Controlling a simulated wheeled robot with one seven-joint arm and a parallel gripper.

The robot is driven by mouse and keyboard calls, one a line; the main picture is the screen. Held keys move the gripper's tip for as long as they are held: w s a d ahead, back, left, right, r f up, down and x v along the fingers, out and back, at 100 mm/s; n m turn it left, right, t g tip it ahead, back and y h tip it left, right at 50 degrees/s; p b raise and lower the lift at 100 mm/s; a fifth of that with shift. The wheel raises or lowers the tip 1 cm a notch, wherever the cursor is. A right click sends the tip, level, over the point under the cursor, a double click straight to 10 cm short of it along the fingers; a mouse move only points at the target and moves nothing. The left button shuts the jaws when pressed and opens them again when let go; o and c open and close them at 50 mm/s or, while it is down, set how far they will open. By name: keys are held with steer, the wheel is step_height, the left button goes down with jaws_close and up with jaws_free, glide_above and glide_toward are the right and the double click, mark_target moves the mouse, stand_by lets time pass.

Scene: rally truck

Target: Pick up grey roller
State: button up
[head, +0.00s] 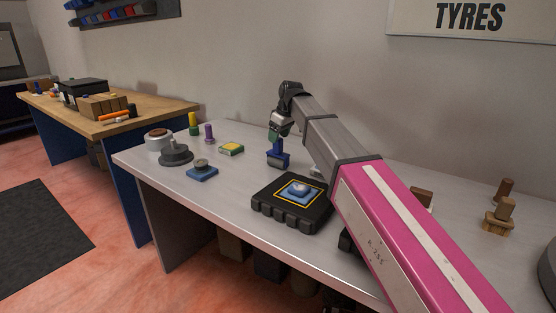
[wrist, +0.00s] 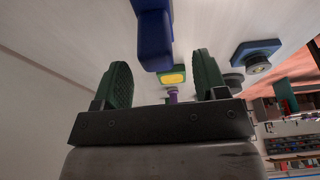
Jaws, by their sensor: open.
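No part is plainly a grey roller; the nearest matches are grey round pieces at the left of the table. One is a small grey knob (head: 201,163) on a blue square plate (head: 203,174), which also shows at the right of the wrist view (wrist: 257,48). Others are a dark grey stepped disc (head: 176,156) and a light grey cylinder with a brown top (head: 158,145). My gripper (head: 279,133) is open and well to the right of them, just above a blue upright part (head: 278,160). In the wrist view that part lies ahead of the green fingers (wrist: 164,82).
A black case (head: 265,208) with a blue, yellow-edged top sits at the front. A yellow-green block (head: 231,149), a purple peg (head: 209,134) and a yellow peg (head: 193,123) stand left. Wooden pieces (head: 499,218) are at right. Bare table lies between the blue part and the yellow-green block.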

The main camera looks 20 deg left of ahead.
steer(key=x, duration=0.4)
steer(key=shift+w+f, duration=0.2)
steer(key=shift+f, duration=0.05)
jaws_close()
steer(key=shift+r, duration=0.1)
steer(key=shift+r, duration=0.45)
step_height(320, 180, up, 4)
steer(key=shift+s+f, duration=0.15)
steer(key=shift+f, duration=0.05)
steer(key=s+a+r, duration=0.4)
steer(key=s+r, duration=0.2)
steer(key=s, duration=0.4)
steer(key=shift+s+a+r, duration=0.2)
steer(key=shift+s, duration=0.1)
